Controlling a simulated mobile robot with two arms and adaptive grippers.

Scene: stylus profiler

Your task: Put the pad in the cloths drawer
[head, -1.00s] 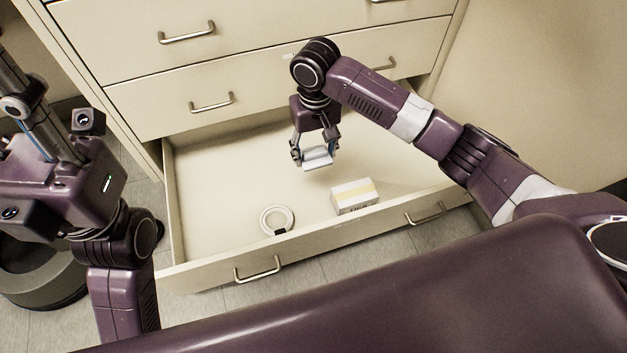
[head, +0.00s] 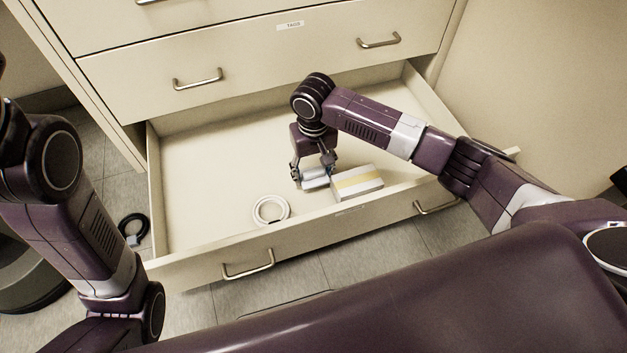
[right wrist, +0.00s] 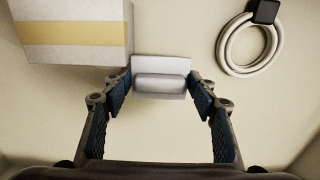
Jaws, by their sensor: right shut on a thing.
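The pad (head: 314,178) is a small pale grey-white block with a rounded raised part. My right gripper (head: 312,176) is shut on it, down inside the open bottom drawer (head: 200,200). In the right wrist view the pad (right wrist: 160,82) sits between the two fingertips (right wrist: 160,88). I cannot tell whether it touches the drawer floor. The label on the open drawer's front is too small to read. My left arm shows at the left, but its gripper is out of the picture.
A white box with a yellow band (head: 357,182) lies in the drawer just right of my right gripper. A coiled white cable or strap (head: 271,210) with a black piece lies to its left. The drawer's back left floor is bare. A shut drawer (head: 300,75) is above.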

